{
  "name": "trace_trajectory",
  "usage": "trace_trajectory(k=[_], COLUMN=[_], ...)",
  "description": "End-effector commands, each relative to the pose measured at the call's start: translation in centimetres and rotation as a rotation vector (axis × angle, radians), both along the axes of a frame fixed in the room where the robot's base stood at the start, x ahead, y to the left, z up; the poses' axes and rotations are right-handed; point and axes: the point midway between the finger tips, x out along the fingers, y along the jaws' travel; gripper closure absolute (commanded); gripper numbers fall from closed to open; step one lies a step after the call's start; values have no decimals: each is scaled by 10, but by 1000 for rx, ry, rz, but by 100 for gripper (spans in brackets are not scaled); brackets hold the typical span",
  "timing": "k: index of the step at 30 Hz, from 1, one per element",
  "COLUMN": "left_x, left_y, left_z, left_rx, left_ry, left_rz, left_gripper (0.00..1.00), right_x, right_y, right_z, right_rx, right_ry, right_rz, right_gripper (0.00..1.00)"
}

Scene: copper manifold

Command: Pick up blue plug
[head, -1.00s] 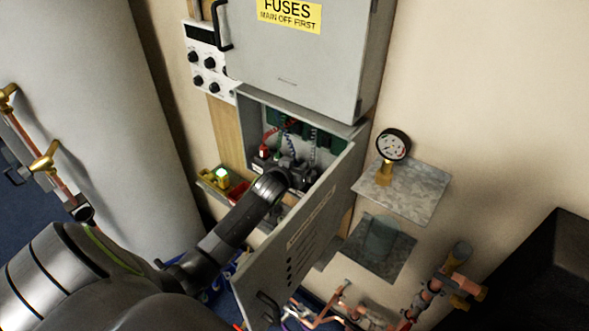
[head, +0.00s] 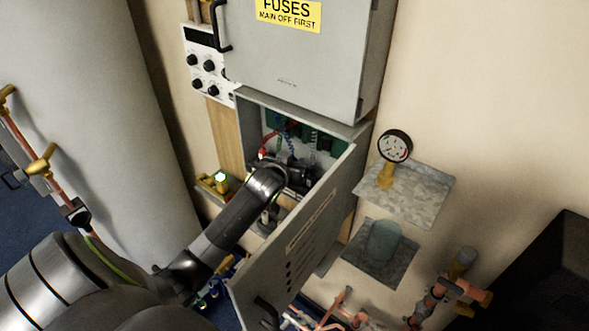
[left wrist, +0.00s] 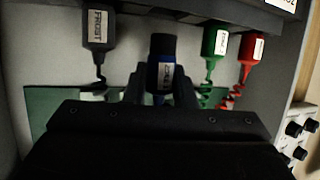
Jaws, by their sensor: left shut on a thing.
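The blue plug (left wrist: 161,75), with a dark top and a white label, stands between the two fingers of my left gripper (left wrist: 163,88) in the left wrist view. The fingers are shut on its sides. I cannot tell whether its end touches the dark strip above it. In the head view my left gripper (head: 294,176) is inside the open grey fuse box, and the plug is hidden there behind the gripper and wrist. My right gripper is not in view.
Beside the blue plug are a grey plug marked FROST (left wrist: 97,30), a green plug (left wrist: 214,46) and a red plug (left wrist: 252,52), with coiled cords. The open box door (head: 300,240) stands close right of my arm. A pressure gauge (head: 394,146) is farther right.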

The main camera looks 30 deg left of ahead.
Motion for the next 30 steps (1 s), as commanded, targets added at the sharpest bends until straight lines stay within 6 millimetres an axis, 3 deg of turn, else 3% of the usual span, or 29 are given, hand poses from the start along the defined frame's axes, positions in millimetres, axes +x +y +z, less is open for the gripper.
trace_trajectory(k=[9, 16, 22, 30], left_x=[-79, -128, -154, -164], left_y=[-17, -27, -33, -35], left_z=[-6, -5, -3, -2], left_rx=[-1, 0, 0, 0], left_ry=[4, 4, 4, 3], left_rz=[0, 1, 1, 1], left_gripper=[98, 98, 98, 98], right_x=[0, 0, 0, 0], right_y=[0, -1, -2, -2], right_z=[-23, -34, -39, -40], right_rx=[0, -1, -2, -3], right_ry=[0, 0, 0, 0], right_rz=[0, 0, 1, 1], right_gripper=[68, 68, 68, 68])
